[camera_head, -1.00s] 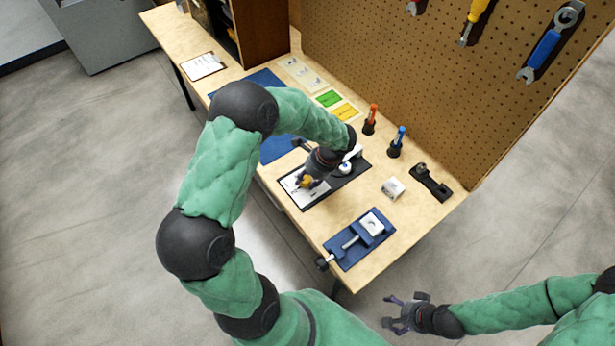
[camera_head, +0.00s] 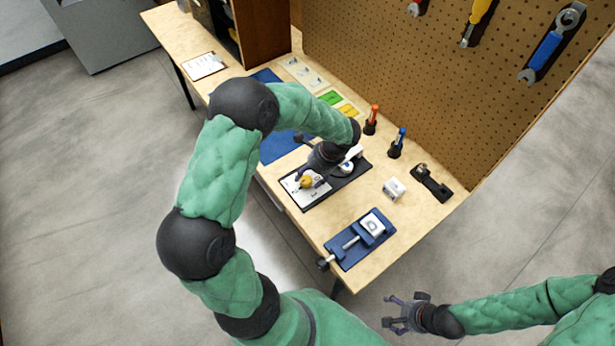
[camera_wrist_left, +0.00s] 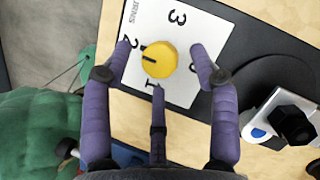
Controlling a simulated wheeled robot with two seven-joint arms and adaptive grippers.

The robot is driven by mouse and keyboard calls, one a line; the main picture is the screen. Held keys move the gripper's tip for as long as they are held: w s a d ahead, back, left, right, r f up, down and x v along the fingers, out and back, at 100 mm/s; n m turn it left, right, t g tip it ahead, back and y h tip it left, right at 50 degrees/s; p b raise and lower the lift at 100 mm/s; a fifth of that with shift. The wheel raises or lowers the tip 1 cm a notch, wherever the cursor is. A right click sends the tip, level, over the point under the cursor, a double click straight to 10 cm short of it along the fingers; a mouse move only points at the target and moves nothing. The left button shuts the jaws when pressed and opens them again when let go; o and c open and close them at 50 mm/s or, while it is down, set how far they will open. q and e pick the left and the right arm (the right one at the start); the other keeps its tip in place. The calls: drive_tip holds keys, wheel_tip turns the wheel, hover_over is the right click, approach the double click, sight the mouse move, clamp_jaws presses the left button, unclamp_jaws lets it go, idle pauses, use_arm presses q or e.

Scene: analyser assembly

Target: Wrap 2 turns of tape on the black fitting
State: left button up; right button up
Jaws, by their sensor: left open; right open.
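A yellow knob (camera_head: 306,182) sits on a white turns card (camera_head: 292,187) on a dark base. In the left wrist view, the knob (camera_wrist_left: 159,60) has a dark mark pointing towards the 2 among the printed numbers. My left gripper (camera_wrist_left: 160,62) is open, its three purple fingers spread around the knob, with nothing held; contact is unclear. A black hex-shaped part (camera_wrist_left: 295,124), perhaps the black fitting, stands by a white piece with a blue spot at the right of that view. My right gripper (camera_head: 397,314) is open and empty, off the bench's near right end.
A blue vise-like fixture (camera_head: 361,239) is at the near bench end. A white block (camera_head: 394,188) and a black holder (camera_head: 432,184) lie to the right. Orange (camera_head: 372,120) and blue (camera_head: 397,143) screwdrivers stand at the back, before the pegboard (camera_head: 420,90).

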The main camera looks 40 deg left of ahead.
use_arm(q)
drive_tip(key=v, duration=1)
drive_tip(key=shift+r, duration=0.15)
